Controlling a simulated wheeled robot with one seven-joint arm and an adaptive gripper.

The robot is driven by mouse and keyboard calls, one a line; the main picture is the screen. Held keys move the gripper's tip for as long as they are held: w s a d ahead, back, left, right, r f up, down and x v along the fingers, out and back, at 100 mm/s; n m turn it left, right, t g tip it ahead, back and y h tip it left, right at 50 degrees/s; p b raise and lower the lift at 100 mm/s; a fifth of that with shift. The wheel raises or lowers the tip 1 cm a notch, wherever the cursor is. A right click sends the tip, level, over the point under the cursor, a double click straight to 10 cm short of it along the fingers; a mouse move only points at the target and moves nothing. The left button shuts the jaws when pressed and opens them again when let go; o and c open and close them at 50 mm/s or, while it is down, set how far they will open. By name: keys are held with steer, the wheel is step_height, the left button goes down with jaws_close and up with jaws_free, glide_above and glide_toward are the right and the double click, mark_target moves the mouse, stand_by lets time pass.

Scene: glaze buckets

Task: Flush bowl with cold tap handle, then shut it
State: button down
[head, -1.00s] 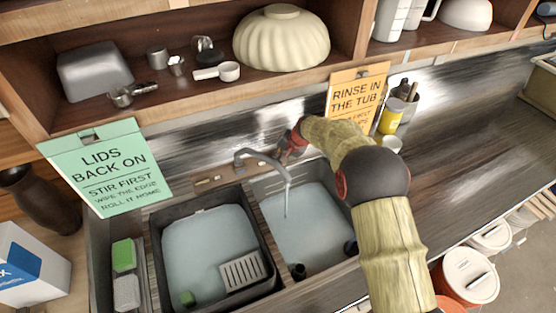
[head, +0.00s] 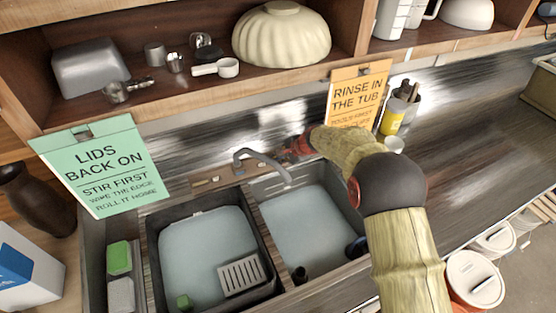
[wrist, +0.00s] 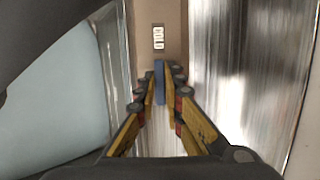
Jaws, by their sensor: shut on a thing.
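The tap (head: 262,160) stands behind the two basins, its grey spout over the right basin (head: 306,222). No stream shows below the spout. The right basin has a pale blue-grey floor or water; I cannot tell which. My gripper (head: 292,150) is at the tap's right side in the head view. In the wrist view my gripper (wrist: 159,92) is shut on the blue cold tap handle (wrist: 159,72), which lies between its fingertips. The COLD label (wrist: 158,38) is just beyond the handle.
A left basin (head: 208,250) holds a grey grate (head: 241,275). A shelf with a cream fluted bowl (head: 281,38) overhangs the back. Green (head: 102,168) and orange (head: 357,95) signs hang from it. The counter to the right is mostly clear.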

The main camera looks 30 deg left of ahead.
stand_by(0.4)
steer(key=c, duration=1.9)
jaws_free()
steer(key=v, duration=1.2)
steer(key=shift+w+d, duration=0.1)
